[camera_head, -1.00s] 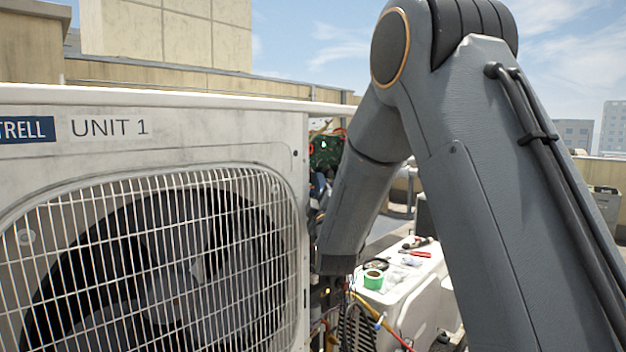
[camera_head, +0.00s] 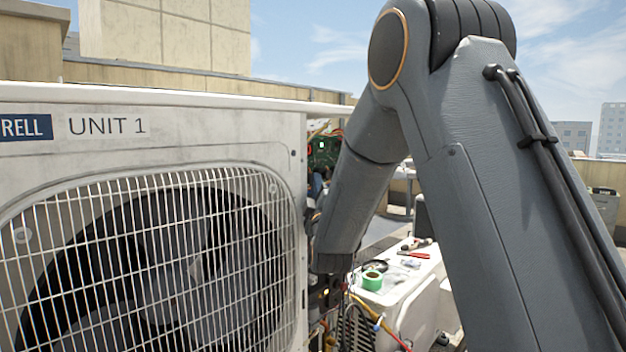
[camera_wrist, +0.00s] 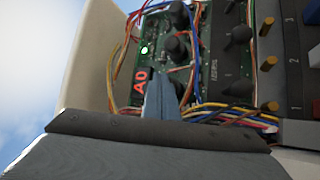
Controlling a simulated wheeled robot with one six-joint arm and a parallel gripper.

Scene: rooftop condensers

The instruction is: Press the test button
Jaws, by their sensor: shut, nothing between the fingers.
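A green circuit board (camera_wrist: 150,28) sits in the open side of the white condenser unit marked UNIT 1 (camera_head: 200,133). It carries a red display reading A0 (camera_wrist: 140,80), a small bright light (camera_wrist: 145,49) and dark round parts (camera_wrist: 176,48). In the head view the board (camera_head: 324,152) shows partly behind my arm. My gripper (camera_wrist: 158,92) is shut and empty, its narrow tip overlapping the lower board beside the display. Whether it touches the board I cannot tell. I cannot make out a labelled test button; the fingers hide part of the board.
Colored wires (camera_wrist: 225,112) run below and beside the board. A dark strip with brass-colored posts (camera_wrist: 268,64) and numbers stands at the right. Hoses hang below the opening. A white unit (camera_head: 400,296) behind carries green tape (camera_head: 372,280) and tools.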

